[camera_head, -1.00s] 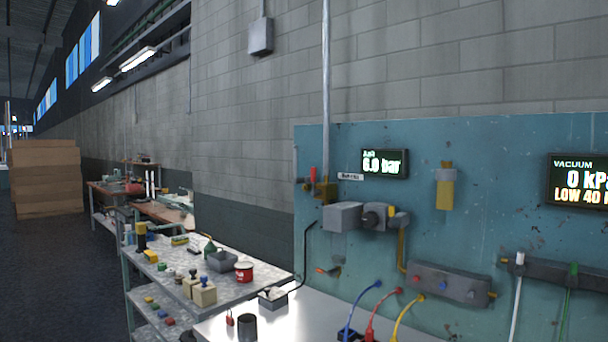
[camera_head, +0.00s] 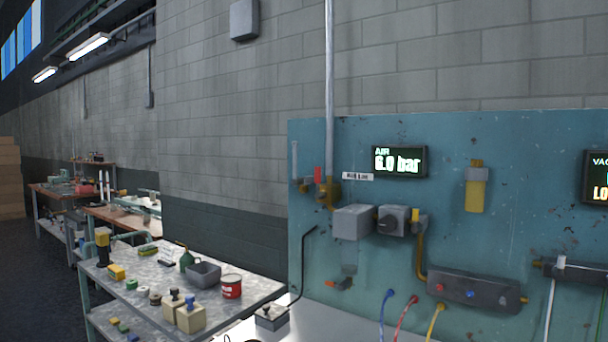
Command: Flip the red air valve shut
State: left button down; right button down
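The red air valve lever (camera_head: 317,175) is on the left part of the teal wall panel, at the foot of the vertical grey pipe. The lever stands upright on a brass valve body (camera_head: 329,192). A label plate (camera_head: 357,176) is just right of it. The air display (camera_head: 399,161) above the label reads 6.0 bar. Neither of my grippers is in view.
The teal panel (camera_head: 520,140) also carries a grey regulator block (camera_head: 353,222), a yellow cylinder (camera_head: 475,190) and a grey manifold (camera_head: 470,289) with coloured hoses. A cluttered metal side table (camera_head: 245,293) stands at lower left, with a white bench top right of it.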

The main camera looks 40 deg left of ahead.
aim_at(319, 195)
jog(key=j+z, duration=0.15)
jog(key=j, duration=0.45)
jog(key=k+j+z, duration=0.15)
jog(key=j, duration=0.4)
jog(key=j+z, duration=0.15)
jog(key=j, duration=0.45)
